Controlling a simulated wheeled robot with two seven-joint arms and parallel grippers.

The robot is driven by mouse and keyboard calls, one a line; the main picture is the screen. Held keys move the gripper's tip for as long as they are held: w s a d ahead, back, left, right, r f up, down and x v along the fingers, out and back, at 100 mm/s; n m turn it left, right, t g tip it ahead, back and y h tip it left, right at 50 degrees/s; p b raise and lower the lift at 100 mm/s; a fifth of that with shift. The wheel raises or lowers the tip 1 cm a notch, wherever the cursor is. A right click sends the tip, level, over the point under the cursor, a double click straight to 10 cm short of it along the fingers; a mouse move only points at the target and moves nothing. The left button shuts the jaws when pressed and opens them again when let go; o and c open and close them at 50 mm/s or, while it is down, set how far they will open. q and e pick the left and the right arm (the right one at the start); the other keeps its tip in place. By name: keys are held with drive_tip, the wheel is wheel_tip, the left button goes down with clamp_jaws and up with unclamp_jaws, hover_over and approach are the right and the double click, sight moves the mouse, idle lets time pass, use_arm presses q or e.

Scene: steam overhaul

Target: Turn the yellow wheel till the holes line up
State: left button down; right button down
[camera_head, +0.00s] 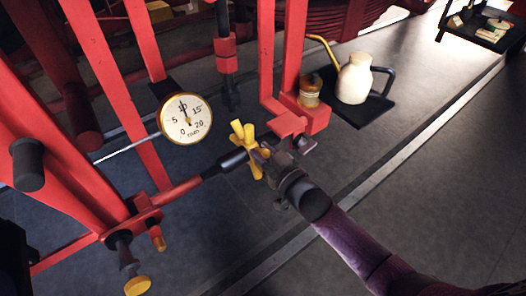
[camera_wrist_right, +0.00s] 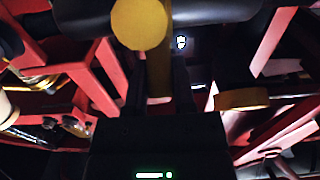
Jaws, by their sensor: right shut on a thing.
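The yellow wheel (camera_head: 246,142) has several stubby spokes and sits on the end of a dark shaft (camera_head: 225,164) joined to a red rod. My right gripper (camera_head: 265,155) reaches it from the lower right and is shut on one of its spokes. A yellowish strip (camera_wrist_right: 158,72) shows between the fingers. I cannot make out the holes. My left gripper is not in view.
A round dial gauge (camera_head: 186,118) marked in mm stands left of the wheel, its needle near 10. Red frame bars (camera_head: 108,75) crowd the left. A cream oil can (camera_head: 354,80) sits on a dark tray behind. The grey floor (camera_head: 440,180) at right is clear.

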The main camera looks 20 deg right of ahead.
idle(0.4)
drive_tip(key=shift+s+d+f+b, duration=0.1)
drive_tip(key=shift+s+f+b, duration=0.2)
drive_tip(key=shift+f, duration=0.35)
drive_tip(key=shift+s+d+f+b, duration=0.15)
drive_tip(key=shift+f+b, duration=0.25)
drive_tip(key=shift+f, duration=0.25)
drive_tip(key=shift+s+a+f+b, duration=0.1)
drive_tip(key=shift+s+f+b, duration=0.2)
drive_tip(key=shift+f, duration=0.35)
drive_tip(key=shift+r, duration=0.1)
drive_tip(key=shift+w, duration=0.1)
drive_tip(key=shift+f+b, duration=0.55)
drive_tip(key=shift+f, duration=0.05)
drive_tip(key=f+b, duration=0.1)
drive_tip(key=f, duration=0.1)
drive_tip(key=f+b, duration=0.1)
drive_tip(key=shift+w+b, duration=0.25)
drive_tip(key=shift+b, duration=0.05)
